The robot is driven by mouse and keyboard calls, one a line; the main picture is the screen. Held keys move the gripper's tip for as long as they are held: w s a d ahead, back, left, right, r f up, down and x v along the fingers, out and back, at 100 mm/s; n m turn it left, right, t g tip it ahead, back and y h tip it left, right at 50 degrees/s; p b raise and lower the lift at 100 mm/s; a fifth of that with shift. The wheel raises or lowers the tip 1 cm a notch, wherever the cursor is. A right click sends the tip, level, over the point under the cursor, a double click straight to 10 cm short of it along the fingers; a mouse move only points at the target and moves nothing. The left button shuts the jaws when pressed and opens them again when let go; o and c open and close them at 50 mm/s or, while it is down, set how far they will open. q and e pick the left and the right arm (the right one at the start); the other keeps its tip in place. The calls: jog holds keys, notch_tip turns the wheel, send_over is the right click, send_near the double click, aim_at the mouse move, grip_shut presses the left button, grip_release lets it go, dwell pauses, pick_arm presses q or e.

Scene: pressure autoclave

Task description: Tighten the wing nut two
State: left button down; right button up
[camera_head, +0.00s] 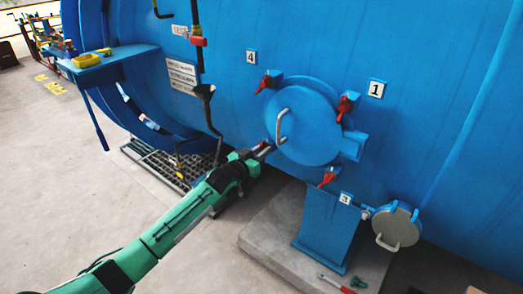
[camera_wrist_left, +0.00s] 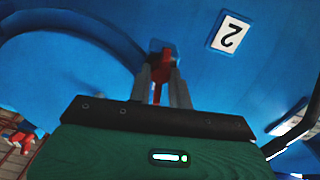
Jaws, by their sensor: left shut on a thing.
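Wing nut two is a red nut at the lower left of the round blue hatch (camera_head: 303,120). In the left wrist view, the red wing nut (camera_wrist_left: 159,60) sits beside the white number 2 label (camera_wrist_left: 230,33). My left gripper (camera_head: 264,149) reaches it from the lower left, and its two fingers (camera_wrist_left: 160,78) are shut on the red nut. In the head view the gripper mostly hides this nut, and the number 2 label cannot be made out. My right gripper is in neither view.
Other red wing nuts sit around the hatch by label 4 (camera_head: 251,57), label 1 (camera_head: 376,89) and label 3 (camera_head: 345,199). A metal handle (camera_head: 281,125) sticks out near my gripper. A blue pedestal (camera_head: 327,229) stands below. The floor at left is open.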

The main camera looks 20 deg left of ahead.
pick_arm(q)
jog(key=shift+f+m, duration=0.15)
jog(key=shift+m, duration=0.35)
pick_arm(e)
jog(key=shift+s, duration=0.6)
pick_arm(q)
jog(key=c, duration=1.3)
grip_release()
jog(key=b+v, duration=0.1)
jog(key=v, duration=1.3)
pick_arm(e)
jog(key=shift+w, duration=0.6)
pick_arm(q)
jog(key=shift+w, duration=0.1)
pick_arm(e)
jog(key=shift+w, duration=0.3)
